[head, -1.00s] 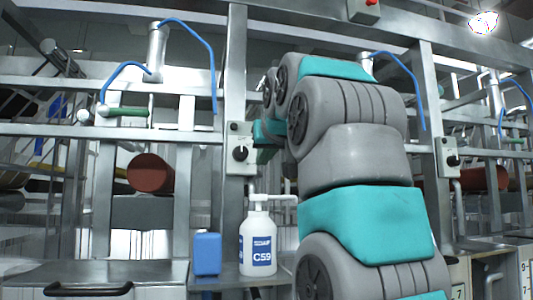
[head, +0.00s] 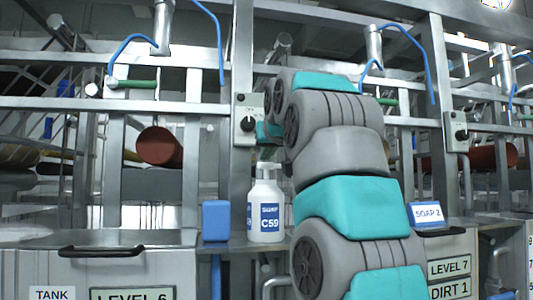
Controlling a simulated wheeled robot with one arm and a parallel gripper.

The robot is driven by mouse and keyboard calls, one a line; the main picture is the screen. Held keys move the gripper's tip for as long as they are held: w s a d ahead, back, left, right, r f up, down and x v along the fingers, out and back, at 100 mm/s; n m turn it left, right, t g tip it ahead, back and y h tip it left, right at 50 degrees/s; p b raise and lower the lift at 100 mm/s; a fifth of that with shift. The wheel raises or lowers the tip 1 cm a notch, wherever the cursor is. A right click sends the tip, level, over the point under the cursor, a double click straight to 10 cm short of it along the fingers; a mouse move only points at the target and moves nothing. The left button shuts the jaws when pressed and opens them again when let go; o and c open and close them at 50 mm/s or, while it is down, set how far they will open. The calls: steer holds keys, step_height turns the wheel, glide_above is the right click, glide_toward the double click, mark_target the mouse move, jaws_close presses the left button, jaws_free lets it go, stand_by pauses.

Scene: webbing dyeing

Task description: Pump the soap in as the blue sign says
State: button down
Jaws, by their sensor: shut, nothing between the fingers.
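A white pump bottle (head: 265,220) with a blue label reading C59 stands upright on a grey ledge. Its white pump head (head: 265,174) is on top. A small blue-and-white sign (head: 427,215) reading SOAP 2 stands to the right, just beyond my arm. My grey and teal arm rises through the middle of the picture and reaches away behind its own links.
A blue block (head: 215,220) stands just left of the bottle. A control box with a knob (head: 247,121) is on the post above it. Metal lids with a black handle (head: 101,251) lie left. Labels read LEVEL 6 (head: 131,296) and LEVEL 7 (head: 450,267).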

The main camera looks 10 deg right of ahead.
steer(key=shift+f+b, duration=0.95)
steer(key=shift+f, duration=0.2)
steer(key=shift+r, duration=0.1)
step_height(320, 180, up, 4)
steer(key=p, duration=0.4)
steer(key=shift+r, duration=0.15)
steer(key=v, duration=1)
steer(key=shift+b, duration=0.4)
stand_by(1.5)
